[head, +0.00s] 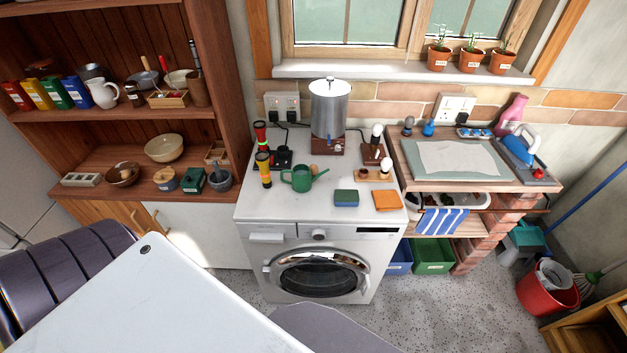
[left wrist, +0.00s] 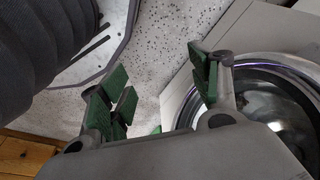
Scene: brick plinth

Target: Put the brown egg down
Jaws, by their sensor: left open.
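I cannot make out the brown egg for certain in either view. A small brown rounded thing (head: 313,168) shows by the green watering can (head: 298,178) on the white washing machine (head: 250,205), too small to identify. My left gripper (left wrist: 160,92) is open in the left wrist view, its green-padded fingers apart and nothing between them. It is in front of the washing machine's round door (left wrist: 275,95), above the speckled floor. In the head view that gripper is hidden or out of frame. My right gripper is in neither view.
A brick plinth (head: 478,245) with a cluttered top stands right. Wooden shelves (head: 120,125) stand left. A red bucket (head: 548,292) sits on the floor.

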